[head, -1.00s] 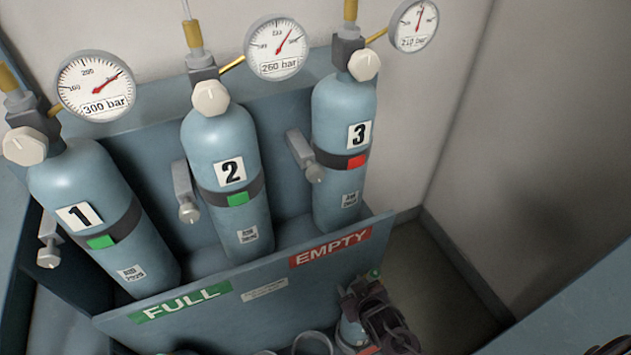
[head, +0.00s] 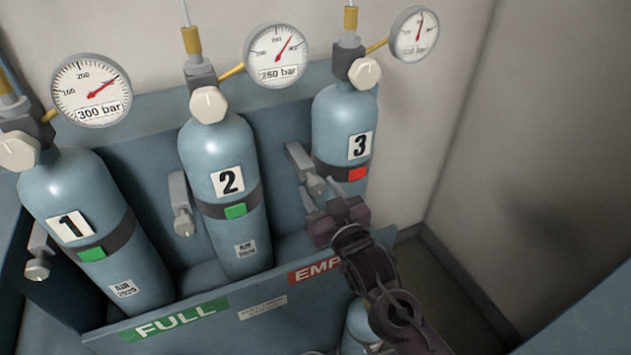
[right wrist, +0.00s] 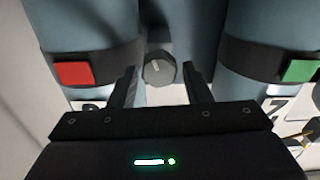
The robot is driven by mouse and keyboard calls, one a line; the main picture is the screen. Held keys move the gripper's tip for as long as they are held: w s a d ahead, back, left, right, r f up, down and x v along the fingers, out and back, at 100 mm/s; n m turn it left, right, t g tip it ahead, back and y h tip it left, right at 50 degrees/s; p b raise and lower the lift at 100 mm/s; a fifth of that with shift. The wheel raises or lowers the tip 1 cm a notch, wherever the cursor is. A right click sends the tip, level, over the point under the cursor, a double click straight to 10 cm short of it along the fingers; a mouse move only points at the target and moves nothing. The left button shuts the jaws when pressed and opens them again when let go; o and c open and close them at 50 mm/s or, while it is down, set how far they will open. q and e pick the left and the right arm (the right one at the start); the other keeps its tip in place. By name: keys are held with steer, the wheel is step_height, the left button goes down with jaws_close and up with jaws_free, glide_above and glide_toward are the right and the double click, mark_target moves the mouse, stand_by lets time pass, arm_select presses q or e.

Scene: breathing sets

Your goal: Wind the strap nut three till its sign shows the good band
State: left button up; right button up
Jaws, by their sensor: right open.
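Cylinder three (head: 340,115) stands at the right of the rack with a dark strap around it. Its sign (head: 357,174) is red; the red sign also shows in the right wrist view (right wrist: 74,73). Strap nut three (head: 317,186) is a grey knob on the bracket left of the cylinder, partly behind my gripper in the head view. My right gripper (head: 326,196) is open, close to the nut. In the right wrist view the nut (right wrist: 159,70) appears between the two spread fingers, with no clear contact. My left gripper is not in view.
Cylinder two (head: 215,150) and cylinder one (head: 75,190) stand to the left with green signs. A front panel (head: 240,325) with FULL and EMPTY labels crosses below; my right arm covers part of EMPTY. Gauges (head: 278,54) hang above. A wall is at right.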

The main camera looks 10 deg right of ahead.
steer(key=shift+w+a, duration=0.2)
steer(key=shift+w, duration=1)
steer(key=c, duration=0.7)
steer(key=shift+r+m+p, duration=0.15)
steer(key=shift+m+p, duration=0.6)
steer(key=shift+m, duration=0.15)
steer(key=shift+m+p, duration=0.4)
steer(key=shift+m, duration=0.8)
steer(key=o, duration=0.7)
